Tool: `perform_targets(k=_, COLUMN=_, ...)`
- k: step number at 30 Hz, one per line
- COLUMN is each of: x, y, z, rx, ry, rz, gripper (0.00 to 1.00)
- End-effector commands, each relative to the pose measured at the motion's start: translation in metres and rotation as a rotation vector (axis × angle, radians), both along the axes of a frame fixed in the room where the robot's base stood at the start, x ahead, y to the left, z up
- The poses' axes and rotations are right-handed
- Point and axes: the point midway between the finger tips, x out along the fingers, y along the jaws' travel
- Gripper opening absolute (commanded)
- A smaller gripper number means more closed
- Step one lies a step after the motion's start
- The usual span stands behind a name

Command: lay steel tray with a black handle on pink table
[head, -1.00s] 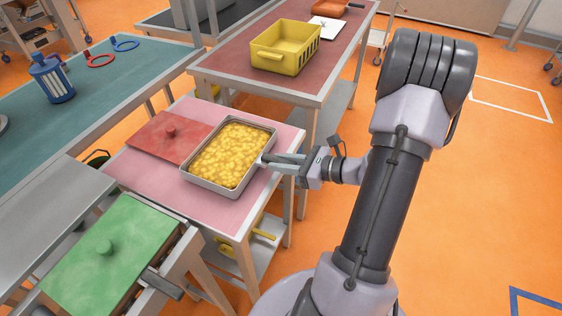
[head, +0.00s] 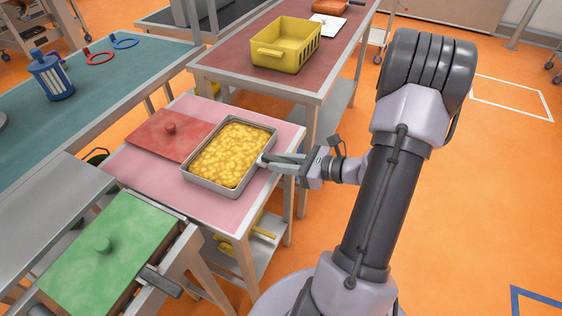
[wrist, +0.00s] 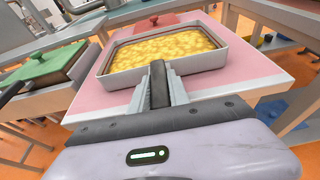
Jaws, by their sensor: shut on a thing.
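The steel tray (head: 198,184) is rectangular and filled with yellow chunky food. It is over the pink table (head: 213,212) and looks level, at or very near the surface; I cannot tell whether its base touches. In the wrist view the tray (wrist: 185,80) lies straight ahead, with the pink table (wrist: 258,62) around it. My gripper (head: 268,161) is shut on the tray's black handle, on the tray's right side. The black handle (wrist: 158,84) shows between the two fingers in the wrist view.
A red lid-like board with a knob (head: 170,137) lies on the pink table, close to the tray's left side. A green board with a knob (head: 110,255) is on the stand at front left. A yellow crate (head: 286,47) stands on the reddish table behind.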

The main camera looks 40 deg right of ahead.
Motion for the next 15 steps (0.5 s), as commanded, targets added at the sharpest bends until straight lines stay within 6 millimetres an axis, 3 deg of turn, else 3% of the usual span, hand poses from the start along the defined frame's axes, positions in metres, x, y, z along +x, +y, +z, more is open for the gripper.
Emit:
perform_targets(k=6, x=0.0003, y=-0.0002, z=0.0005, rx=0.0, ry=-0.001, rz=-0.001, gripper=0.0)
perform_targets(k=7, x=0.0003, y=-0.0002, z=0.0005, rx=0.0, ry=-0.001, rz=-0.001, gripper=0.26)
perform_targets(k=10, x=0.0002, y=-0.0001, z=0.0004, rx=0.0, ry=-0.001, rz=-0.001, gripper=0.45)
perform_targets(k=15, x=0.0001, y=-0.0001, z=0.0002, rx=0.0, ry=-0.001, rz=0.0, gripper=0.47)
